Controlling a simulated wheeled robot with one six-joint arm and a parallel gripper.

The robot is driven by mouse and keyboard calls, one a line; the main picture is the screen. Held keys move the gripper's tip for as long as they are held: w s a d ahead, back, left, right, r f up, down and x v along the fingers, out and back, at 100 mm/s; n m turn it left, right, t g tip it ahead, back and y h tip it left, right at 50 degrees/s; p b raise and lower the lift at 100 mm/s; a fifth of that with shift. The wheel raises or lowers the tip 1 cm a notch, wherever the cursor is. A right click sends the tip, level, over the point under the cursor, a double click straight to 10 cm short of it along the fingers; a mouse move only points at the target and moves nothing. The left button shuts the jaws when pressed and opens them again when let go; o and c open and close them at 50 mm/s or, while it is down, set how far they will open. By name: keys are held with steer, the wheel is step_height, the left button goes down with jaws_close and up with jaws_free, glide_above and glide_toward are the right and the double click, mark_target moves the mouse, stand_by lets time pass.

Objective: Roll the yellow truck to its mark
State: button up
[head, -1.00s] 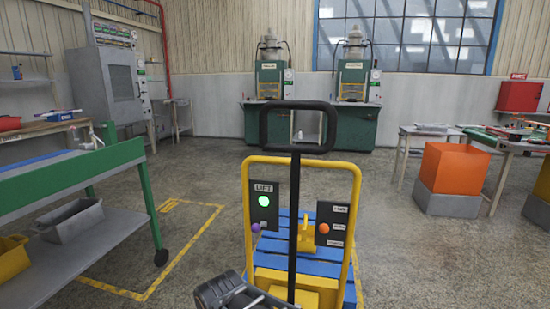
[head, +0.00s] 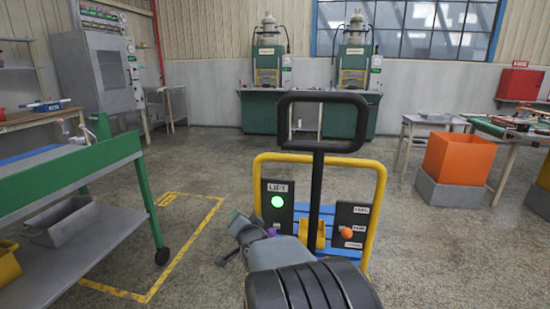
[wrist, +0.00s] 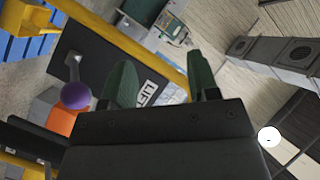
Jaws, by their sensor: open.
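The yellow truck (head: 379,210) stands in front of me with a black loop handle (head: 322,150). Its left black panel reads LIFT and has a lit green light (head: 277,201); its right panel has an orange knob (head: 347,233). A purple knob (wrist: 76,95) on a short lever shows in the wrist view, left of my fingers; my gripper partly covers it in the head view. My gripper (wrist: 162,80) is open, its green fingers apart before the LIFT panel, with nothing seen between them. A yellow outlined floor mark (head: 213,215) lies left of the truck.
A green-framed cart (head: 140,190) with a grey bin (head: 65,224) stands at the left, beside the mark. An orange box (head: 458,158) on a grey base stands at the right. Two green presses (head: 267,80) stand at the back wall. The floor between is clear.

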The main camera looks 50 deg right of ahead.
steer(key=s+d+r+m+t+h, duration=0.2)
steer(key=d+r+m+t+h, duration=0.15)
steer(key=d, duration=0.25)
steer(key=m+t+h, duration=0.2)
steer(key=m+t, duration=0.1)
steer(key=m, duration=0.1)
glide_toward(277, 161)
steer(key=shift+n, duration=0.25)
steer(key=x, duration=1.1)
steer(key=shift+w+d, duration=0.1)
jaws_close()
